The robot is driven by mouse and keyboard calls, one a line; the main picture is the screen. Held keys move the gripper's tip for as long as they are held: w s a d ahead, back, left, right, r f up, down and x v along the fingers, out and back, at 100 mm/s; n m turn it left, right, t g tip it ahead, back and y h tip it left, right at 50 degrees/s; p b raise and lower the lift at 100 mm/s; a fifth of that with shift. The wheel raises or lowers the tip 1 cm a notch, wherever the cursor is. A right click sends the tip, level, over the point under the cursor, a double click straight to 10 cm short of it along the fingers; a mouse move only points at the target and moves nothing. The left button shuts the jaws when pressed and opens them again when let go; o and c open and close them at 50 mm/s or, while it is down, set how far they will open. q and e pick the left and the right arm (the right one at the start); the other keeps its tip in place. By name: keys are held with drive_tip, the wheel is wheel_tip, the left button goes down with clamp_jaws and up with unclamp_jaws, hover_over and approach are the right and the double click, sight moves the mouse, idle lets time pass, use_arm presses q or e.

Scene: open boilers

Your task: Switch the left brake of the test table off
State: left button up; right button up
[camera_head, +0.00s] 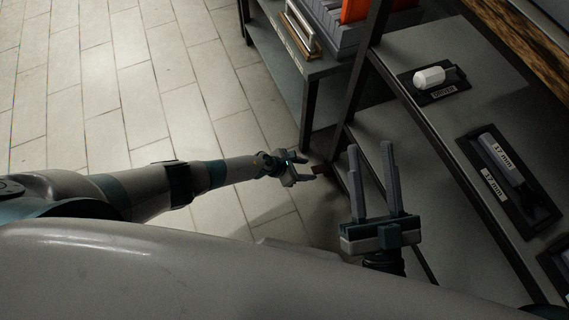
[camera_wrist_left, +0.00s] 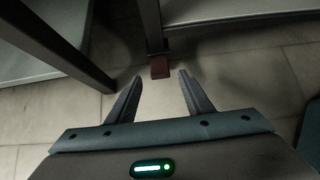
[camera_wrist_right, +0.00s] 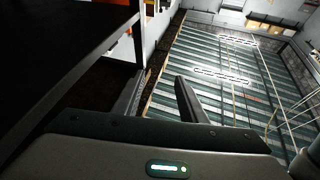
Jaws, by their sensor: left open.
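The brake is a small dark red piece low at the foot of the table leg; it shows in the left wrist view (camera_wrist_left: 159,67) just beyond the fingertips, and in the head view (camera_head: 319,169). My left gripper (camera_head: 304,171) is open and empty, with the red piece in front of and roughly between its fingertips (camera_wrist_left: 155,82), apart from it as far as I can tell. The test table (camera_head: 420,170) has a grey top and dark legs. My right gripper (camera_head: 370,150) is open and empty, pointing up beside the table's edge.
On the table lie a white-handled driver (camera_head: 430,77) in a holder and a 17 mm tool (camera_head: 503,157) in a tray. A second table (camera_head: 290,75) with a grey bin (camera_head: 335,38) stands behind. The tiled floor (camera_head: 110,80) at left is clear.

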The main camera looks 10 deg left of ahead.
wheel_tip(320, 180, down, 10)
drive_tip(key=w+d+g+h+p, duration=0.1)
drive_tip(key=w+g+h+p, duration=0.15)
drive_tip(key=g, duration=0.35)
use_arm(q)
drive_tip(key=p+v, duration=0.4)
drive_tip(key=v, duration=0.8)
drive_tip(key=shift+p, duration=0.35)
use_arm(e)
drive_tip(key=s+d+f+g+h, duration=0.1)
drive_tip(key=s+d+f+g, duration=0.1)
drive_tip(key=s+f+g, duration=0.1)
drive_tip(key=s+d+f+g+h, duration=0.1)
drive_tip(key=s+d+f+g, duration=0.2)
drive_tip(key=f+g, duration=0.2)
drive_tip(key=shift+s+d+f+m+h, duration=0.3)
drive_tip(key=shift+s+f+h, duration=0.1)
drive_tip(key=shift+f, duration=0.8)
use_arm(q)
drive_tip(key=shift+f, duration=0.1)
